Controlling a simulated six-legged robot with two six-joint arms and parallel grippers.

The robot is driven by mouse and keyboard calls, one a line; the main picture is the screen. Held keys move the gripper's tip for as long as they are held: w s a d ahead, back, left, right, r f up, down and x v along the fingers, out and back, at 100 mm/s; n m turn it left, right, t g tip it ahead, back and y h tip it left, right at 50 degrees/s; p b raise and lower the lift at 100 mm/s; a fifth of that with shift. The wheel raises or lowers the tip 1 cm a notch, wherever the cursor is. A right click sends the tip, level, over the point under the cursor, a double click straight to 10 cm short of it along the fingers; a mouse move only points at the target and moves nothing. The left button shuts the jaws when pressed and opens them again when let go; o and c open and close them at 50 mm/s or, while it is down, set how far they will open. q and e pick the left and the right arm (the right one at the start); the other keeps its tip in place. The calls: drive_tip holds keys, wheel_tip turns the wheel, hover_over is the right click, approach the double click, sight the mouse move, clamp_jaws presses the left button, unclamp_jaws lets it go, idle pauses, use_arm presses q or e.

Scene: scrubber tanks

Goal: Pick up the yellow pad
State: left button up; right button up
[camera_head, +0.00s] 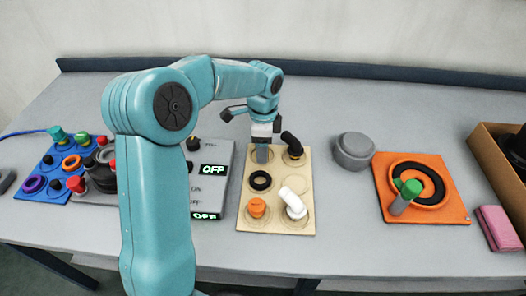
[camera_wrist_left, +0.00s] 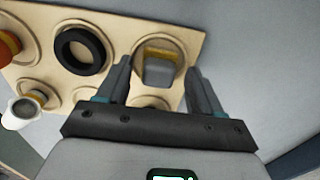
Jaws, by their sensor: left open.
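In the left wrist view, a grey block with a yellow band (camera_wrist_left: 162,50) along its far side sits in a round recess of the beige board (camera_wrist_left: 122,28). The yellow band is the only pad-like yellow I see; most of it is hidden by the grey part. In the head view the grey block (camera_head: 262,153) is at the board's back left, below my left gripper (camera_head: 264,140), and no yellow is clear there. My left gripper is open in the wrist view (camera_wrist_left: 158,80), its fingers pointing toward the block on either side. It holds nothing. My right gripper is not in view.
The beige board also holds a black ring (camera_head: 260,181), an orange piece (camera_head: 257,207), a white piece (camera_head: 293,203) and a black piece (camera_head: 292,145). A grey round knob (camera_head: 354,151), an orange plate (camera_head: 455,205) and a pink block (camera_head: 498,228) lie right.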

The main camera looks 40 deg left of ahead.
use_arm(q)
drive_tip(key=shift+s+r, duration=0.1)
drive_tip(key=shift+s, duration=0.05)
drive_tip(key=shift+s+r, duration=0.1)
drive_tip(key=c, duration=1.1)
drive_tip(key=shift+w+r, duration=0.2)
drive_tip(key=shift+r, duration=0.3)
wheel_tip(320, 180, up, 19)
drive_tip(key=p, duration=0.3)
